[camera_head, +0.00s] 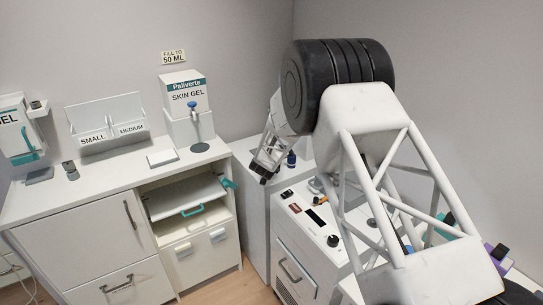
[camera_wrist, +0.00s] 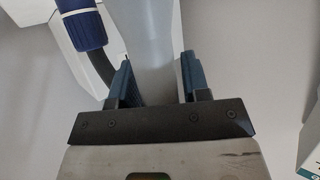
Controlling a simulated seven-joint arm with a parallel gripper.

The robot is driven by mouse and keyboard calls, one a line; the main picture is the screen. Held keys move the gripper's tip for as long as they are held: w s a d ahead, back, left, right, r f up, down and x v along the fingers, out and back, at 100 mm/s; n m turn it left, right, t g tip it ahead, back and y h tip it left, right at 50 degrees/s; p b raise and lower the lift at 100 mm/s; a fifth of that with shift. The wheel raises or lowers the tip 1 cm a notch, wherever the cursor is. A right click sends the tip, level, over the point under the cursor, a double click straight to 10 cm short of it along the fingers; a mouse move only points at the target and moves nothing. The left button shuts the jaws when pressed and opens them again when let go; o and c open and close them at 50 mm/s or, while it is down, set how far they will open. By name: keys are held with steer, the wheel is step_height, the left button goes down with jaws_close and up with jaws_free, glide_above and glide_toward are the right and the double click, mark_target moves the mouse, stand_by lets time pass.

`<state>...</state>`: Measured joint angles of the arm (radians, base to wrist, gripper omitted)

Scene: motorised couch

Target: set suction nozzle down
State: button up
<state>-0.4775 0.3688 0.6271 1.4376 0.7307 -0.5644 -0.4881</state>
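My gripper (camera_wrist: 158,75) shows in the wrist view as two blue fingers standing apart. A dark blue ribbed piece with a black hose (camera_wrist: 80,28) is at upper left, beside the left finger. It may be the suction nozzle or its fitting. In the head view my gripper (camera_head: 264,174) is beside the tall white cabinet, partly hidden by my wrist. A small dark blue item (camera_head: 291,159) is just right of it, on the cabinet. No clearly identifiable nozzle shows.
The white equipment unit (camera_head: 283,237) with knobs and a display stands at front right, partly behind my arm. The left counter (camera_head: 110,178) holds a gel dispenser (camera_head: 188,105) and a label rack (camera_head: 105,118). An open drawer (camera_head: 183,198) has a teal handle.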

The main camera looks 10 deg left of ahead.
steer(key=shift+o, duration=1)
steer(key=shift+r, duration=0.2)
steer(key=a+v, duration=0.1)
steer(key=v, duration=1)
steer(key=shift+s+d, duration=0.45)
steer(key=shift+d, duration=0.05)
steer(key=shift+r, duration=0.1)
